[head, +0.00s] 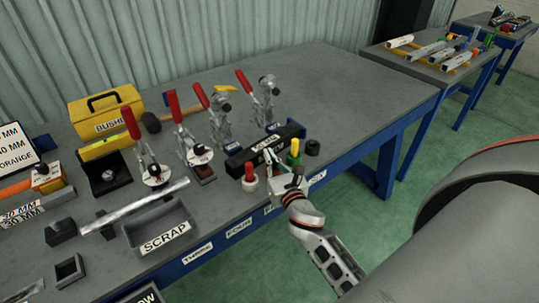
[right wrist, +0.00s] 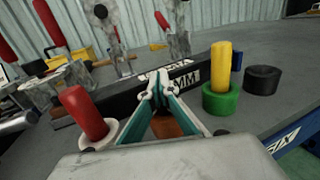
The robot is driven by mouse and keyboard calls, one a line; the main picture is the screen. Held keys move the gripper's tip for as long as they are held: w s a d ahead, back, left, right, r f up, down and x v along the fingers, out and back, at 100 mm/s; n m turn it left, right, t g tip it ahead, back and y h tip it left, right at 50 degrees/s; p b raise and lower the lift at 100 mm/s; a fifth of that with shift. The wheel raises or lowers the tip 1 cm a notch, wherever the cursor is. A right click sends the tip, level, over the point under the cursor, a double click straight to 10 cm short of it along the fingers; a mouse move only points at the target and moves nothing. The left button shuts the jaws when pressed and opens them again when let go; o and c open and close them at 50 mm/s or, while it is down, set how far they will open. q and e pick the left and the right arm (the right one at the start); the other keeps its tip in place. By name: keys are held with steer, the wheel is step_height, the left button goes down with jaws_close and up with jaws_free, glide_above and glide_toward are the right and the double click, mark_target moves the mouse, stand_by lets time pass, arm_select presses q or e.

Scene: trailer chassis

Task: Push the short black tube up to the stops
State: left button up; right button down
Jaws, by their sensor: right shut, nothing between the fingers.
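The short black tube (head: 240,160), a square bar with a white label ending in "MM", lies along the table in front of the toggle clamps. It also shows in the right wrist view (right wrist: 120,97), running across behind my fingers. My right gripper (head: 276,163) is shut and empty at the near side of the tube. In the right wrist view its fingertips (right wrist: 159,82) meet in front of the label and hide part of it; I cannot tell if they touch the tube. I cannot make out the stops for certain. My left gripper is not in view.
A red peg in a white ring (head: 250,180) and a yellow peg in a green ring (head: 294,153) flank my right gripper. A black round piece (head: 312,148) stands further right. Red-handled clamps (head: 222,130) stand behind. The table's right side is clear.

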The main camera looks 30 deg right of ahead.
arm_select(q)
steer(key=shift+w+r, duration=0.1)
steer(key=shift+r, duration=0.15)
arm_select(e)
steer(key=shift+w+d, duration=0.1)
steer(key=shift+w, duration=0.1)
steer(key=shift+x, duration=0.95)
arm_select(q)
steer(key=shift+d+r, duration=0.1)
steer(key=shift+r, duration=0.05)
